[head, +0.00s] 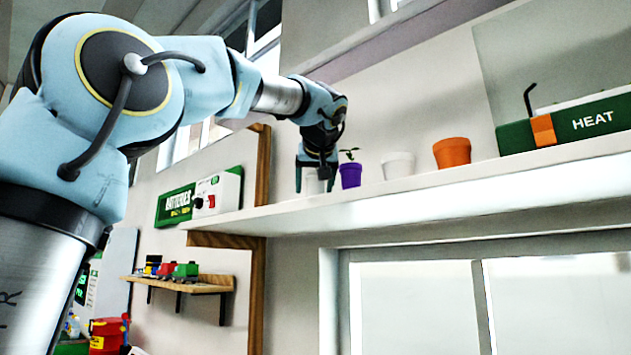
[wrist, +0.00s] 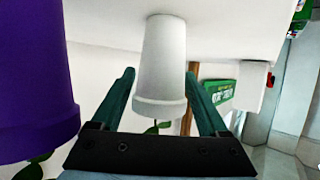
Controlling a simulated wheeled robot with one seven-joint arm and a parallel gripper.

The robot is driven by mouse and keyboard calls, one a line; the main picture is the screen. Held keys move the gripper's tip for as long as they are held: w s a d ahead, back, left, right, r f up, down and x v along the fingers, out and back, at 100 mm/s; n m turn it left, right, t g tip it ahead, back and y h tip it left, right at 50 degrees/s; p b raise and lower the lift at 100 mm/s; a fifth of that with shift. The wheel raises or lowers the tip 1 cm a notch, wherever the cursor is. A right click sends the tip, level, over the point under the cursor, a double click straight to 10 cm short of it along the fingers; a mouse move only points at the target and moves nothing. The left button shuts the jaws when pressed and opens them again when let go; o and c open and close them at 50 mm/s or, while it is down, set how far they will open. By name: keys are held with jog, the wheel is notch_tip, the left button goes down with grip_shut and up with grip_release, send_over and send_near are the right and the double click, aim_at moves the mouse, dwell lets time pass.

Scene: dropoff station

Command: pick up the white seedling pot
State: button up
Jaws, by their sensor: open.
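A white seedling pot (head: 314,184) stands at the left of a row of pots on the long shelf. My gripper (head: 315,186) points down over it, with one finger on each side. In the wrist view, the white pot (wrist: 165,55) shows upside down between the two green fingers of my gripper (wrist: 160,74). A green leaf shows at its rim. The fingers are open, with a visible gap beside the pot; I cannot tell whether either touches it. A second white pot (head: 398,166), with no plant visible, stands farther right.
A purple pot (head: 350,175) with a seedling stands close to the right of my gripper; it looms large in the wrist view (wrist: 32,85). An orange pot (head: 452,153) and a green HEAT box (head: 585,122) stand farther right. A green-and-white box (head: 218,193) stands left on the shelf (head: 430,190).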

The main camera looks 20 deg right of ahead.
jog(key=shift+w+d+f, duration=0.1)
jog(key=shift+w, duration=0.05)
jog(key=c, duration=1.2)
